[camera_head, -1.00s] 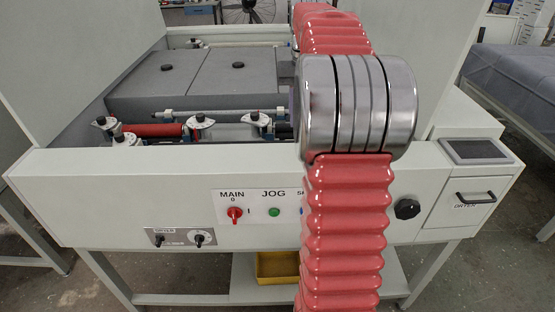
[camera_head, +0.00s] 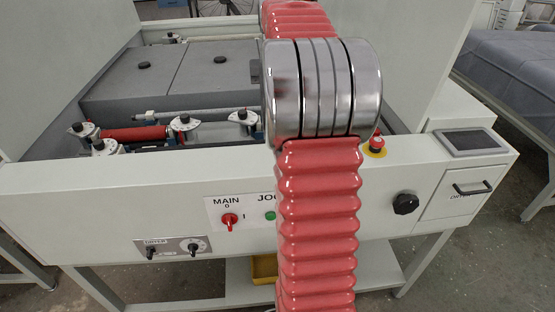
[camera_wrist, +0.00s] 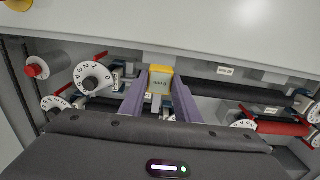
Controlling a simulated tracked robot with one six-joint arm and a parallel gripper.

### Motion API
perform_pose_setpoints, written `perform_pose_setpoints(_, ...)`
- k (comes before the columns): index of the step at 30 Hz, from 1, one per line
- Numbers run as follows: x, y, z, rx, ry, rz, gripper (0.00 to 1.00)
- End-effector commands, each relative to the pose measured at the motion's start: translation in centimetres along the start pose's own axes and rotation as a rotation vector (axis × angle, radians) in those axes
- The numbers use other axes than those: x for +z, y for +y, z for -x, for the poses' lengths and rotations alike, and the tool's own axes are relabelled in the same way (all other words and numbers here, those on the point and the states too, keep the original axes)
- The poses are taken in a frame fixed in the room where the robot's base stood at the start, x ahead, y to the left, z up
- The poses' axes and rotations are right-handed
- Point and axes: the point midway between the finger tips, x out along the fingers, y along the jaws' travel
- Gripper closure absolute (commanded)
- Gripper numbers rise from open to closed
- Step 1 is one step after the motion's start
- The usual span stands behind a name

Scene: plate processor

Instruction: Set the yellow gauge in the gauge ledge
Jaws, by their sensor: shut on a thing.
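The yellow gauge (camera_wrist: 161,79) shows in the middle of the wrist view, with a small grey label on its near face. My gripper (camera_wrist: 158,91) has its two purple fingers on either side of the gauge and is shut on it. The gauge is in front of the machine's pale wall, above the roller bay. I cannot pick out the gauge ledge for certain in either view. In the head view my arm hides the gripper and the gauge.
White numbered dials (camera_wrist: 92,77) and a red roller (camera_wrist: 283,128) lie around the gripper. The head view shows the machine's front panel with a red main switch (camera_head: 229,220), a black knob (camera_head: 405,203) and a red emergency button (camera_head: 376,141). Grey covers (camera_head: 165,77) lie behind.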

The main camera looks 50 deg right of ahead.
Motion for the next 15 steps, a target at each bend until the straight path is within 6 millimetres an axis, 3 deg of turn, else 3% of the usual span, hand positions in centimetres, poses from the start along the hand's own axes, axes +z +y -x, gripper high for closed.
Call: perform_pose_setpoints(15,0.1,0.1,-9.9,0.0,-0.004,-0.001,0.98)
